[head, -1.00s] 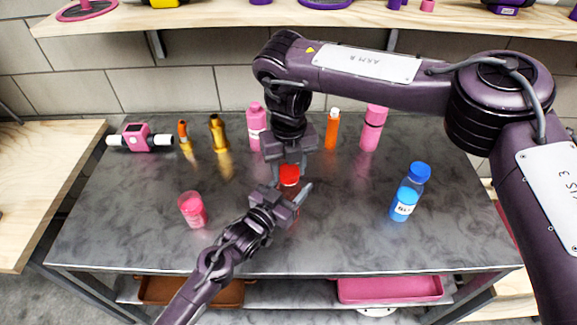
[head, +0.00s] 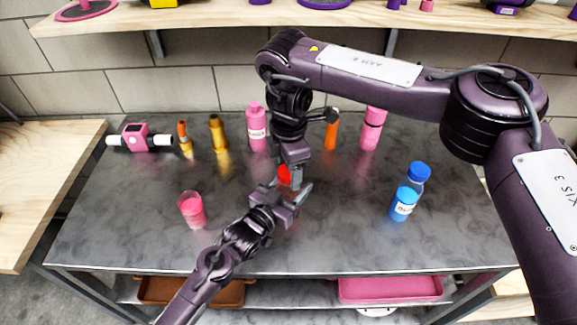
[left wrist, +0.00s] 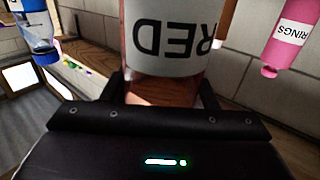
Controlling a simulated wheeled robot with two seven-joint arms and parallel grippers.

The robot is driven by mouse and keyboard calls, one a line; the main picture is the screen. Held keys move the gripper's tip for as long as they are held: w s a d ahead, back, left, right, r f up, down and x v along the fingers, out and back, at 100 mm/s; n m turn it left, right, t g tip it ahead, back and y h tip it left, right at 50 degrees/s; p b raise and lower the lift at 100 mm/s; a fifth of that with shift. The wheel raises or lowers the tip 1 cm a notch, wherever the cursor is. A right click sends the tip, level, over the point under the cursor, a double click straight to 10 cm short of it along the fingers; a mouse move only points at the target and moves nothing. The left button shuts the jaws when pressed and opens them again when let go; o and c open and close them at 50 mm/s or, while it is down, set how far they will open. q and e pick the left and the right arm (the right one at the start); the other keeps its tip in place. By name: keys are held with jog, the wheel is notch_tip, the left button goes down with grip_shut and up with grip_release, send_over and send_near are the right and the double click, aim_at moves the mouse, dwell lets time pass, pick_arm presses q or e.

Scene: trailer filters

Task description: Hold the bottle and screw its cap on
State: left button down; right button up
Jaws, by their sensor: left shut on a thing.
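My left gripper (head: 290,202) is shut on a clear, reddish bottle. In the left wrist view the bottle (left wrist: 165,85) stands between the fingers, its white label reading RED upside down. In the head view the bottle is mostly hidden by the grippers. A red cap (head: 284,174) shows at the top of it, partly covered by my right gripper. My right gripper (head: 292,176) points down from above at the cap, with one finger in front of it. I cannot tell whether its jaws grip the cap or how the cap sits on the bottle.
A pink cup (head: 192,210) stands left and a blue bottle (head: 407,192) right. Behind are a pink bottle (head: 256,128), a gold bottle (head: 218,133), an orange bottle (head: 331,130) and a pink flask (head: 372,128). The front of the grey table (head: 330,250) is clear.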

jog(key=shift+o, duration=0.2)
notch_tip(320, 180, up, 12)
dwell(0.5)
pick_arm(q)
jog(key=shift+c, duration=2.3)
grip_release()
jog(key=b+v, duration=0.1)
jog(key=v, duration=0.6)
jog(key=shift+s+a, duration=0.25)
jog(key=shift+s, duration=0.05)
pick_arm(e)
jog(key=shift+f, duration=0.75)
